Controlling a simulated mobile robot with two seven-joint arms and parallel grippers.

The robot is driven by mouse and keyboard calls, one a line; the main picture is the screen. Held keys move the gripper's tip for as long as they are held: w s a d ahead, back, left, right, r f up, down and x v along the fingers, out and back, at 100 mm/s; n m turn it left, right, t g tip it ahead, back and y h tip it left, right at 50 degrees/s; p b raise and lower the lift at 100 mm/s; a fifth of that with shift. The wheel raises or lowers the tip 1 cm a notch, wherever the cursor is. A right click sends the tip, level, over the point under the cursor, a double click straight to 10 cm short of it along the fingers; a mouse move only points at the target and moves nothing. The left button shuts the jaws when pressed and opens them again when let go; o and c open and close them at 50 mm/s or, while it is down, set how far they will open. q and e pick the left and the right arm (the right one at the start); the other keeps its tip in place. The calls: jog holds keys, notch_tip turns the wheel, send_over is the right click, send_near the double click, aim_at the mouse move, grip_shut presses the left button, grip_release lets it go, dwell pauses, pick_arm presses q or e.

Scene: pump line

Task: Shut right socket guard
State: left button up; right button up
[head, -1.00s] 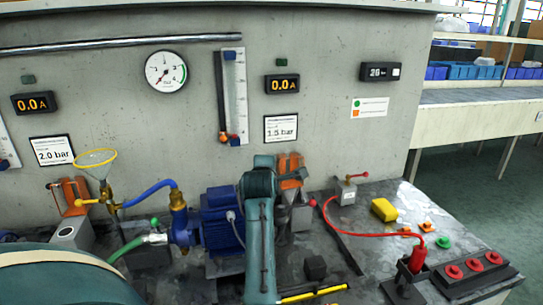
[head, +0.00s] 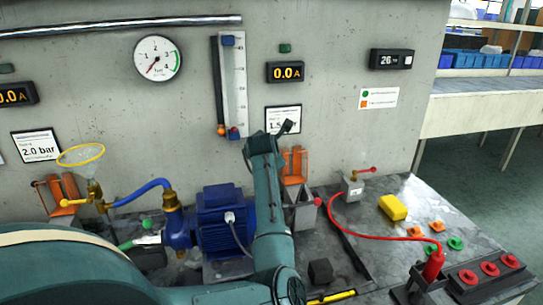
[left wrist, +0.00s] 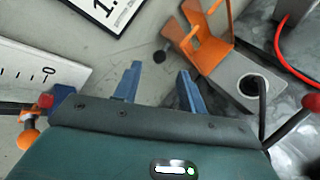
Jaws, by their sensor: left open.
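The right socket guard (head: 295,164) is an orange flap standing upright at the back of a grey socket box (head: 302,214). In the left wrist view, the orange guard (left wrist: 204,38) is swung open and the round hole of the socket box (left wrist: 228,72) is uncovered. My left gripper (head: 287,127) is raised near the wall, just above and left of the guard. In the left wrist view, the fingers of my left gripper (left wrist: 160,70) are apart with nothing between them, left of the guard and apart from it. My right gripper is not in view.
A blue pump motor (head: 220,220) stands left of my arm. A red-handled valve block (head: 352,187) with a red cable (head: 385,238) is to the right. A yellow block (head: 393,208) lies further right. The left orange guard (head: 58,196) stands by the funnel.

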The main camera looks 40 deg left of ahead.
pick_arm(q)
jog(key=shift+x, duration=2.25)
jog(key=shift+c, duration=0.2)
grip_shut()
